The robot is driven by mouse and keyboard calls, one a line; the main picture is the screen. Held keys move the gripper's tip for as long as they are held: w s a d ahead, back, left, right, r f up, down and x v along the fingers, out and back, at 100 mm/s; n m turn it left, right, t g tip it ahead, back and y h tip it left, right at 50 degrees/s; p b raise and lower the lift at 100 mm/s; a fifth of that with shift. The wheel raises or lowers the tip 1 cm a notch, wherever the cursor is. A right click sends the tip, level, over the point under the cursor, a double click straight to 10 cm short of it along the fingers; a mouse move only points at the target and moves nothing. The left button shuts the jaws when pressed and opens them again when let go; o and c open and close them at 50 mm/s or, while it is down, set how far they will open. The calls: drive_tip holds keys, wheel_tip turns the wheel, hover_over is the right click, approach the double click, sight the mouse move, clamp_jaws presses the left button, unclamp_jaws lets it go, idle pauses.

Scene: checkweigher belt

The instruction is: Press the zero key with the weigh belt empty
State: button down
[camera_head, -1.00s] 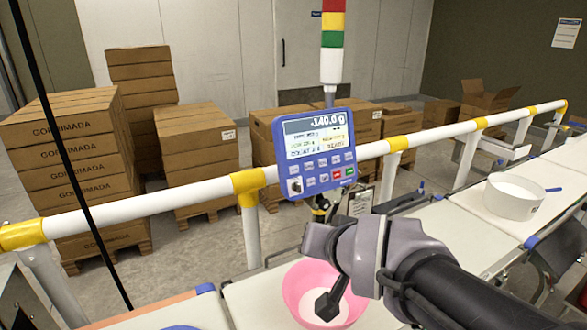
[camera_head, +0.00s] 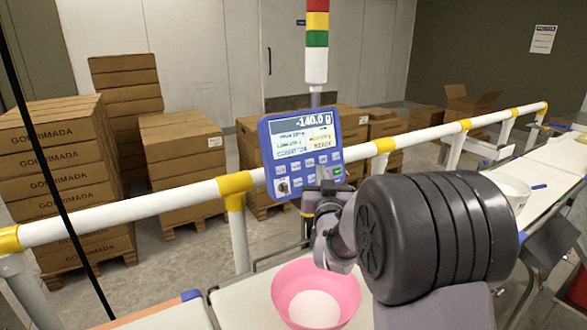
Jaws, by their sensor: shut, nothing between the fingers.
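The blue weigh terminal (camera_head: 265,150) hangs at the white and yellow rail, its display (camera_head: 303,133) reading -140.0 g. Rows of small keys sit below the display, with a green key at right; their labels are too small to read, so I cannot tell which is the zero key. My gripper (camera_head: 326,188) is shut and empty, up at the terminal's lower right edge. It hides some bottom keys; I cannot tell whether it touches one. A pink bowl (camera_head: 285,290) with a pale inside stands on the white belt (camera_head: 245,300) below the terminal.
A rail (camera_head: 130,212) crosses the view behind the belts. A signal tower (camera_head: 316,40) stands behind the terminal. A white round container (camera_head: 512,188) is on the right belt, partly hidden by my arm. Stacked cartons (camera_head: 50,150) stand beyond the rail.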

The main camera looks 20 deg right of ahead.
sight(296, 166)
drive_tip(key=shift+w+a+f+p, duration=0.3)
drive_tip(key=shift+w+a+f, duration=0.1)
drive_tip(key=shift+w, duration=0.95)
drive_tip(key=shift+w+a+f+p, duration=0.25)
drive_tip(key=shift+w+a+f, duration=0.15)
drive_tip(key=shift+w, duration=1)
drive_tip(key=shift+w+a+f+p, duration=0.3)
drive_tip(key=shift+w+f, duration=0.1)
drive_tip(key=shift+w, duration=0.95)
drive_tip(key=shift+w+f, duration=0.1)
drive_tip(key=shift+w+a+f+b, duration=0.1)
drive_tip(key=shift+w+b, duration=0.1)
drive_tip(key=shift+b, duration=0.45)
drive_tip(key=shift+w, duration=0.1)
